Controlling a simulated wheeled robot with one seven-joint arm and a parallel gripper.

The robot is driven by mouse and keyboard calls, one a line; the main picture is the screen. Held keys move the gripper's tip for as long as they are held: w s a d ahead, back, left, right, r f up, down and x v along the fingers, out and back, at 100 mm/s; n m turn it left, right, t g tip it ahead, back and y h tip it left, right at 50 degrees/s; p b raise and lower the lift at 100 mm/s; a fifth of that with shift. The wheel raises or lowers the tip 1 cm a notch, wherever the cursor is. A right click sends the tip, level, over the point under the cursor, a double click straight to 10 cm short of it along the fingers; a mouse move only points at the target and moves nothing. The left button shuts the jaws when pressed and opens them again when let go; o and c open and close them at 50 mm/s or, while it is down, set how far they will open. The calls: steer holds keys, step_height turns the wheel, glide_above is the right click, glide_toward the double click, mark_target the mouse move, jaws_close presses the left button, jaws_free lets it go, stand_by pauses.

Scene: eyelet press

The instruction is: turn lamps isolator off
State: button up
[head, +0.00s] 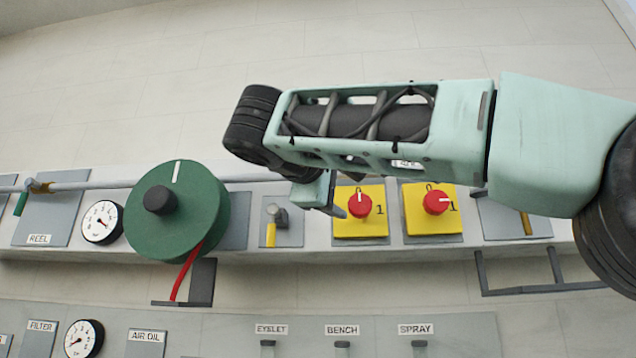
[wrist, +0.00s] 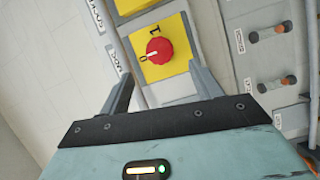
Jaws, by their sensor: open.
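Two yellow isolator plates with red knobs sit side by side on the wall panel. The left isolator (head: 360,206) has its white mark up at 0; it also shows in the wrist view (wrist: 159,51). The right isolator (head: 437,202) has its mark toward 1; only its plate edge (wrist: 133,6) shows in the wrist view.
A large green wheel (head: 177,213) stands out to the left, with a gauge (head: 102,222) beyond it. A yellow-handled lever (head: 271,232) is just left of the isolators. A dark bracket (head: 520,290) juts out at lower right. Labelled switches line the panel below.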

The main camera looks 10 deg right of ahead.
steer(key=b+v, duration=0.1)
steer(key=v, duration=0.7)
stand_by(0.4)
steer(key=w+a+f+n+g+y+b, duration=0.1)
steer(key=w+a+f+n+y, duration=0.15)
steer(key=f, duration=0.55)
steer(key=w+a+f+n+y, duration=0.1)
steer(key=w+f+n+y, duration=0.15)
steer(key=f, duration=0.55)
steer(key=s+f+n+g+y+b, duration=0.1)
steer(key=s+f+n+g+y, duration=0.2)
steer(key=f, duration=1.5)
steer(key=s+d+f+m+g+y, duration=0.1)
steer(key=s+d+f+m+g, duration=0.1)
steer(key=s+f, duration=0.5)
steer(key=s+d+f+m+g+y+b, duration=0.1)
steer(key=s+d+f+m+g, duration=0.2)
steer(key=s+f, duration=0.5)
steer(key=s+d+f+m+g+y+b, duration=0.1)
steer(key=s+d+f+m+g+y, duration=0.1)
steer(key=s+f, duration=0.5)
step_height(320, 180, down, 7)
steer(key=d+m+g, duration=0.1)
steer(key=g, duration=0.1)
steer(key=shift+d+g, duration=0.35)
steer(key=shift+g, duration=0.05)
steer(key=shift+s+r, duration=0.1)
steer(key=shift+s, duration=0.05)
